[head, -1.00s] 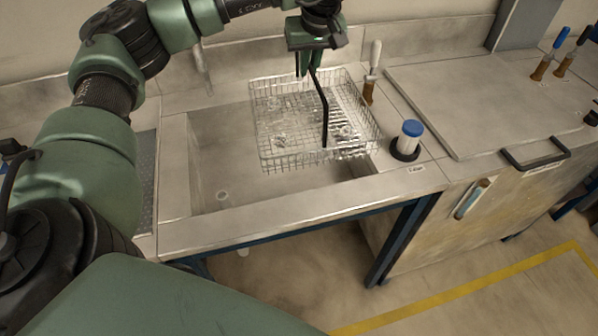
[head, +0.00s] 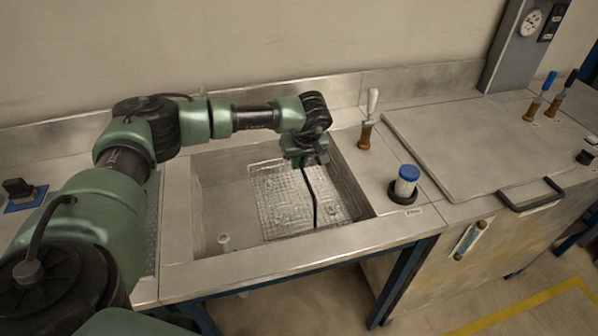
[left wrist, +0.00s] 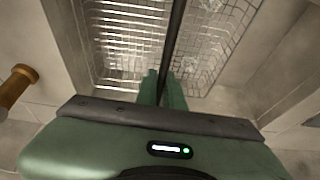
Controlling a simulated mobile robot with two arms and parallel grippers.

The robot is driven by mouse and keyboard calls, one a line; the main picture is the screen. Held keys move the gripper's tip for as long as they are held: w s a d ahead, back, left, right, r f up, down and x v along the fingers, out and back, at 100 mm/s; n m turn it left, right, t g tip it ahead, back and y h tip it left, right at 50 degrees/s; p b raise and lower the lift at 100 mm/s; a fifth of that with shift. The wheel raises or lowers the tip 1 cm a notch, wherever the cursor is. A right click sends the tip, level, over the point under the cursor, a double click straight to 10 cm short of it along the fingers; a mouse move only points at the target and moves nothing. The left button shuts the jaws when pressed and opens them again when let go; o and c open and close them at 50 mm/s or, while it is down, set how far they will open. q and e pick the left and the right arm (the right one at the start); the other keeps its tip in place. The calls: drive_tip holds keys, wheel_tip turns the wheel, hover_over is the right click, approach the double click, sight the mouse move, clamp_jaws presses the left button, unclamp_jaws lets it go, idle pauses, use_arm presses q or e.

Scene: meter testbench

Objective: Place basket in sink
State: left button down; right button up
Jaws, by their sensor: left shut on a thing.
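The wire basket (head: 280,200) is down inside the sink (head: 209,215), in its middle and right part. A thin black handle (head: 313,190) crosses over the basket. My left gripper (head: 305,163) is at the basket's far side, shut on the black handle. In the left wrist view the basket (left wrist: 125,45) lies beyond the fingers (left wrist: 163,88), with the handle running between them. I cannot tell whether the basket touches the sink floor. My right gripper is not in view.
A bottle with a blue cap (head: 406,182) and a white-handled valve (head: 368,120) stand right of the sink. A flat metal lid with a black handle (head: 530,190) covers the right counter.

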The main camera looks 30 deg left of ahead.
use_arm(q)
drive_tip(key=shift+f+p, duration=0.4)
drive_tip(key=shift+f, duration=2)
drive_tip(key=c, duration=1.5)
unclamp_jaws()
drive_tip(key=shift+d+r, duration=0.1)
drive_tip(key=b+v, duration=0.3)
drive_tip(key=v, duration=0.8)
drive_tip(key=shift+s+d+r, duration=0.15)
drive_tip(key=shift+r, duration=0.2)
